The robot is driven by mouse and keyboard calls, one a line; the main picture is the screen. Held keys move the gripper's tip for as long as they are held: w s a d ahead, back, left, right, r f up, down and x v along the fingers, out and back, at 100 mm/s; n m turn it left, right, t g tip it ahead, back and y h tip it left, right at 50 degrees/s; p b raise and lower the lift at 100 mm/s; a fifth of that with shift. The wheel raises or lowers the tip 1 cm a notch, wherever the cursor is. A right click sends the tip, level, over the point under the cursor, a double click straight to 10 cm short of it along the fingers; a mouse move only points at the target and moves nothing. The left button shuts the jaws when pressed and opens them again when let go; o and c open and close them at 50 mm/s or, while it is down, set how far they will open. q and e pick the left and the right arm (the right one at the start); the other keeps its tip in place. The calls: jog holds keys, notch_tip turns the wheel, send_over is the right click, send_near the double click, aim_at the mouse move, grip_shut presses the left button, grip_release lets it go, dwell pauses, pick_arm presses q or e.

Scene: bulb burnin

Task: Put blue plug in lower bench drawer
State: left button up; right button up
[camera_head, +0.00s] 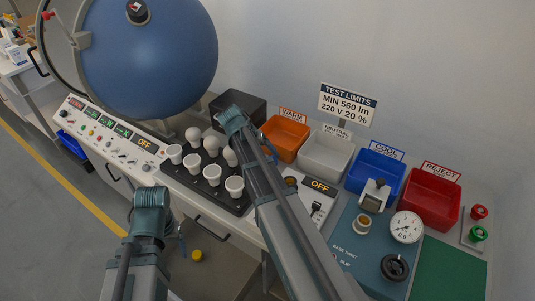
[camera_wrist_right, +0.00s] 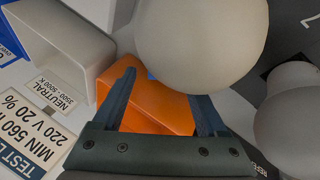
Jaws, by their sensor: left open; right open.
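I cannot make out a blue plug for certain in either view. In the right wrist view a small blue patch (camera_wrist_right: 150,76) shows between a pale bulb and the orange bin; I cannot tell what it is. Bench drawer fronts with dark handles (camera_head: 211,230) show below the bench top in the head view; a lower drawer cannot be told apart. My left gripper (camera_head: 152,199) is open and empty in front of the bench. My right gripper (camera_head: 232,119) is open above the bench, by the bulbs; its fingers (camera_wrist_right: 162,98) straddle the view of the orange bin, holding nothing.
A black rack (camera_head: 210,197) of several white bulbs stands mid-bench. Orange (camera_head: 286,134), white (camera_head: 325,155), blue (camera_head: 375,171) and red (camera_head: 431,198) bins line the back. A large blue sphere (camera_head: 150,60) stands left. A yellow object (camera_head: 196,255) lies low before the bench.

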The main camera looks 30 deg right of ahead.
jog(key=p+v, duration=0.8)
jog(key=v, duration=0.2)
jog(key=s+a+n, duration=0.1)
jog(key=s+a, duration=0.1)
jog(key=a, duration=0.2)
jog(key=s+a+n+y, duration=0.1)
jog(key=s+a+n, duration=0.1)
jog(key=s+a, duration=0.1)
jog(key=s+a+f+n+y, duration=0.1)
jog(key=s+a, duration=0.2)
jog(key=a, duration=0.1)
jog(key=shift+s+a+f+n, duration=0.1)
jog(key=shift+s+a+n, duration=0.1)
jog(key=shift+a+n, duration=0.1)
jog(key=s+a+f+n+y, duration=0.1)
jog(key=s+a+n+y, duration=0.1)
jog(key=s+a+n, duration=0.4)
jog(key=s+a, duration=0.5)
jog(key=shift+s, duration=0.25)
jog(key=shift+y, duration=0.3)
jog(key=shift+c, duration=0.6)
jog(key=shift+w, duration=0.1)
